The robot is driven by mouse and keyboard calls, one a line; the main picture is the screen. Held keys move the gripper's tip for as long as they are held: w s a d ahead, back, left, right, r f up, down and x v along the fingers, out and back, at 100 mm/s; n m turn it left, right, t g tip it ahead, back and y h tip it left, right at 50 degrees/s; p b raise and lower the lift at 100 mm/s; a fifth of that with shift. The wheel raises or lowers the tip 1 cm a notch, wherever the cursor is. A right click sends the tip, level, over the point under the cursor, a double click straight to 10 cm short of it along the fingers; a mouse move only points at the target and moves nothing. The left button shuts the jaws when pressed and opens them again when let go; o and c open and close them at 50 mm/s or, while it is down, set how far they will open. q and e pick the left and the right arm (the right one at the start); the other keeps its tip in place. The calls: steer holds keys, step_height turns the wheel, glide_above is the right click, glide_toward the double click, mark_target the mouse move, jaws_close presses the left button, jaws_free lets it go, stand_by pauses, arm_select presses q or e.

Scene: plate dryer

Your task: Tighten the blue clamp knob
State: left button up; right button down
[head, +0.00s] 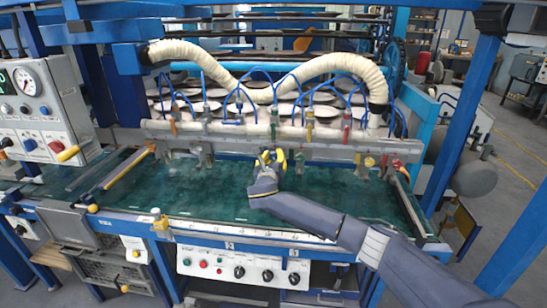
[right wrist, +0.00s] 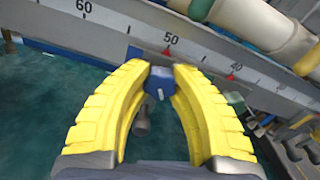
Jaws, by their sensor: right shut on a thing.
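The blue clamp knob (right wrist: 158,83) sits at the lower edge of the grey ruler bar, just below the red mark at 50 in the right wrist view. My right gripper (right wrist: 160,70) has its two yellow fingers closed on the knob, one on each side. In the head view my right gripper (head: 269,158) reaches up to the front of the grey bar (head: 340,148), near its middle, and hides the knob there. A dark rounded part (right wrist: 142,122) hangs below the knob between the fingers. My left gripper does not show.
A green bed (head: 200,190) lies below the bar, mostly clear. Other clamps (head: 203,155) hang along the bar on both sides. Cream hoses (head: 345,68) and blue tubes rise behind it. A gauge panel (head: 45,105) stands at left, and a button panel (head: 240,268) is in front.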

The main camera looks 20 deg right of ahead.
steer(key=shift+m, duration=0.3)
steer(key=m, duration=0.5)
steer(key=shift+m, duration=0.3)
steer(key=m, duration=1.1)
steer(key=shift+m, duration=0.3)
steer(key=m, duration=0.5)
steer(key=shift+m, duration=0.7)
steer(key=c, duration=1)
jaws_free()
steer(key=shift+c, duration=0.2)
steer(key=shift+s, duration=0.1)
